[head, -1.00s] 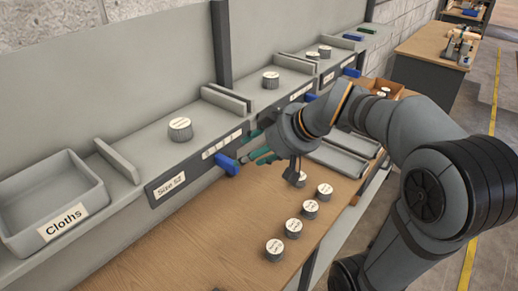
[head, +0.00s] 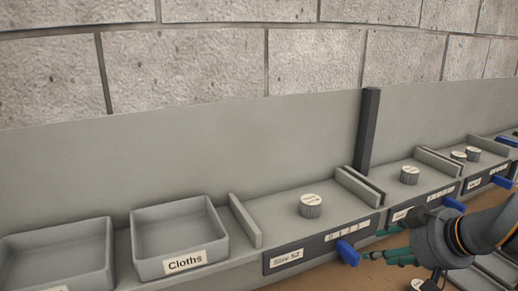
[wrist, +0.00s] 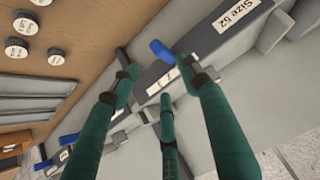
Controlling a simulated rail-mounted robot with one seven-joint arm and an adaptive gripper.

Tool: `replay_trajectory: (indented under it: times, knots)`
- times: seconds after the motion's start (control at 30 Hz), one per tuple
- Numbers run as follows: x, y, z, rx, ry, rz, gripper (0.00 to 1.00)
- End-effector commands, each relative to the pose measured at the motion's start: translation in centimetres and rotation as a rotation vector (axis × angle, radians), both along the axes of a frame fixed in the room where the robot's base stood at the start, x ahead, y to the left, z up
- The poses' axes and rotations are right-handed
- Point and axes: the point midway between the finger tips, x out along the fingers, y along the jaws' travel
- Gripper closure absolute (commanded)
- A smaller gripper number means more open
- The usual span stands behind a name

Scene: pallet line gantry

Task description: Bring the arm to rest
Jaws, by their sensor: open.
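My gripper (head: 388,246) is at the lower right of the head view, with its green fingers spread and nothing between them. It is just right of the blue tab (head: 348,253) on the front of the bay labelled Size 52 (head: 285,258). In the wrist view the open fingers (wrist: 153,78) reach toward the grey shelf front, and the blue tab (wrist: 160,51) shows between the fingertips. I cannot tell whether a finger touches the shelf. Most of my arm is outside the head view.
A grey shelf holds round labelled pieces such as one in the near bay (head: 311,205), split by upright dividers (head: 245,220). A Cloths bin (head: 180,230) stands left. Several round pieces (wrist: 17,48) sit on the wooden bench (wrist: 85,18). A block wall (head: 220,60) stands behind.

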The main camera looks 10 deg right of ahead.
Motion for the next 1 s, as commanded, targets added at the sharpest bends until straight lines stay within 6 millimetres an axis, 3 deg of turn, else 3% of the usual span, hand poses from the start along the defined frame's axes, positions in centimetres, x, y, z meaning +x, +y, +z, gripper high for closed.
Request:
replay_trajectory:
  times: [0.3, 0.6, 1.0]
  knots:
    - [4.1, 1.6, -4.6, 0.004, 0.007, 0.004, 0.54]
    - [7.0, 2.5, -7.6, 0.0, 0.004, 0.001, 0.54]
    - [7.2, 2.0, -7.5, 0.0, 0.001, 0.001, 0.54]
